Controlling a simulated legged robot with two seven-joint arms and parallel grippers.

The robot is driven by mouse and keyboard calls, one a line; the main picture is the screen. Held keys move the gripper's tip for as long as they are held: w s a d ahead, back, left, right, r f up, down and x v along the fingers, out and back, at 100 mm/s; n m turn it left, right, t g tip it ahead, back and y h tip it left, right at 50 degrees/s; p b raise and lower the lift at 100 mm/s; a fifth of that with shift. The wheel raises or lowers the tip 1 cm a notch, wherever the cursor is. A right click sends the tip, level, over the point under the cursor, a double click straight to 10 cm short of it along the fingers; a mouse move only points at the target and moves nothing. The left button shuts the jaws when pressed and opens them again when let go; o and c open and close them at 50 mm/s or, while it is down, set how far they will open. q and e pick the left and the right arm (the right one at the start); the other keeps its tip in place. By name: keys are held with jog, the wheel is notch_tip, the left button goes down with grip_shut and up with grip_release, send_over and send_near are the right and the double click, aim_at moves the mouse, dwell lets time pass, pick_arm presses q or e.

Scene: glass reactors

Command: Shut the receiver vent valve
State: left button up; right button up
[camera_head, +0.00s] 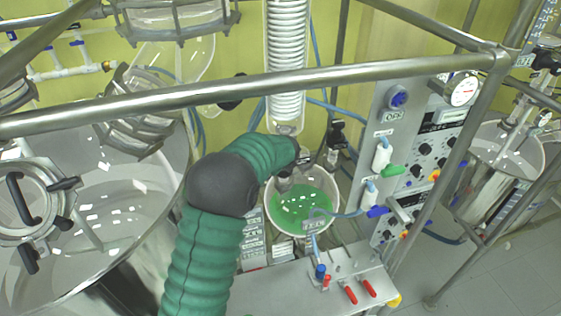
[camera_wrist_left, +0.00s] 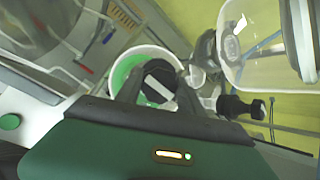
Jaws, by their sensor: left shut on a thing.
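The receiver (camera_head: 322,196) is a round glass vessel with green liquid, in the middle of the head view behind the front panel; it also shows in the left wrist view (camera_wrist_left: 116,72). A round black knob with a pale stripe (camera_wrist_left: 158,72), which looks like the vent valve's handle, sits over the receiver. My left gripper (camera_wrist_left: 159,90) has its two dark fingers on either side of this knob and is shut on it. In the head view my green arm hides most of the gripper and the knob. My right gripper is not in view.
A metal rail (camera_head: 330,77) crosses above my arm. A large glass reactor (camera_head: 120,200) stands left. A control panel (camera_head: 425,130) and a panel with red handles (camera_head: 345,280) stand right and in front. A coil condenser (camera_head: 287,50) hangs above. Another black valve (camera_wrist_left: 245,107) is close by.

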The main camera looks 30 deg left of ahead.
pick_arm(q)
jog(key=shift+s+d+f, duration=0.1)
jog(key=shift+s+f, duration=0.05)
jog(key=shift+f, duration=0.15)
jog(key=o, duration=1.1)
jog(key=shift+o, duration=1.4)
jog(key=shift+w, duration=0.25)
jog(key=shift+r, duration=0.1)
jog(key=shift+s+r, duration=0.3)
jog(key=shift+r, duration=0.1)
jog(key=b+v, duration=0.4)
jog(key=v, duration=1.1)
jog(key=shift+s+d+r, duration=0.1)
jog(key=shift+d+r, duration=0.15)
jog(key=shift+r, duration=0.05)
jog(key=shift+a, duration=0.15)
